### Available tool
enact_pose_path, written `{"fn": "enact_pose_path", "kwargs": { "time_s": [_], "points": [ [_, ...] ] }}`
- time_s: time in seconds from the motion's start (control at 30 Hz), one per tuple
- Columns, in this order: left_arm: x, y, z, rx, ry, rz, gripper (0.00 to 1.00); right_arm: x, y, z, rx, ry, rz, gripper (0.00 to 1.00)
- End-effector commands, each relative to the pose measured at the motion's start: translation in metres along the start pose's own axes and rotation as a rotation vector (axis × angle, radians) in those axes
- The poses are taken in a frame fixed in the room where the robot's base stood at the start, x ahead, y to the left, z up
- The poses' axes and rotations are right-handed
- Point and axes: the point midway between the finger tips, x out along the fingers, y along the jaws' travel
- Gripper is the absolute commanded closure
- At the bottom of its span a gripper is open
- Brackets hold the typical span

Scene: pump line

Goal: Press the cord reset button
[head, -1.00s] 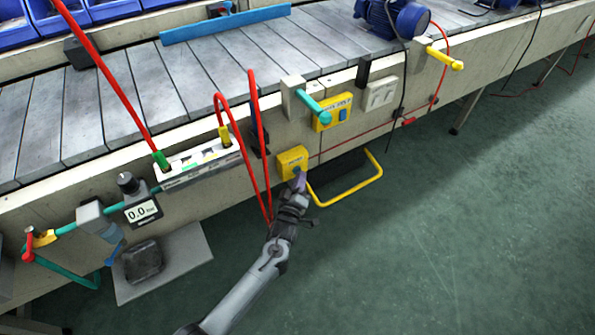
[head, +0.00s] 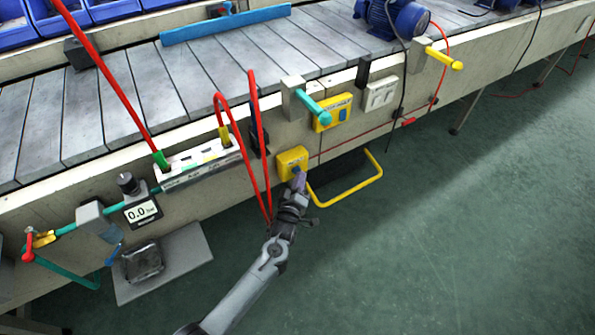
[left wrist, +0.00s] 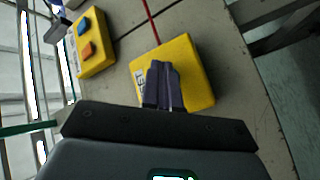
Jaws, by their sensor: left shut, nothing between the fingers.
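A yellow box (head: 292,160) with a small label is fixed to the conveyor's side beam, and a thin red cord runs by it. It also fills the middle of the left wrist view (left wrist: 195,70). My left gripper (head: 299,179) is shut and empty, its dark purple fingertips at the lower part of this box's face. In the left wrist view the fingers (left wrist: 163,86) cover part of the label and the middle of the face. Any button there is hidden behind them. I cannot tell whether the tips touch. My right gripper is not in view.
A second yellow box (head: 332,112) with a blue button is up and right; the left wrist view shows its blue and orange buttons (left wrist: 86,38). A yellow bar handle (head: 345,188) sticks out right of the gripper. Red hoses (head: 257,140) hang to the left.

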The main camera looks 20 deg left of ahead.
Motion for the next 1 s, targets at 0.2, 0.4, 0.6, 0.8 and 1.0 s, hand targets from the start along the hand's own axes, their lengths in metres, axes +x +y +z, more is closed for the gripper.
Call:
{"fn": "enact_pose_path", "kwargs": {
  "time_s": [0.2, 0.4, 0.6, 0.8, 1.0],
  "points": [
    [-0.007, 0.006, 0.004, -0.001, 0.000, -0.001, 1.00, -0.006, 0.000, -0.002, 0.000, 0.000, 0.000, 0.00],
    [-0.010, 0.007, 0.006, 0.000, 0.000, 0.000, 1.00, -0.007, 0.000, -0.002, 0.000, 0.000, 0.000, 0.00],
    [-0.010, 0.007, 0.006, 0.000, 0.000, 0.000, 1.00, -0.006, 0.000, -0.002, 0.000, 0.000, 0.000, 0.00],
    [-0.013, 0.010, 0.009, -0.001, 0.000, 0.000, 1.00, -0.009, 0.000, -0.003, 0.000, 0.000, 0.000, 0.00],
    [-0.024, 0.019, 0.016, -0.002, -0.001, -0.001, 1.00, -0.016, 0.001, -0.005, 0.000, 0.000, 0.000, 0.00]
  ]
}}
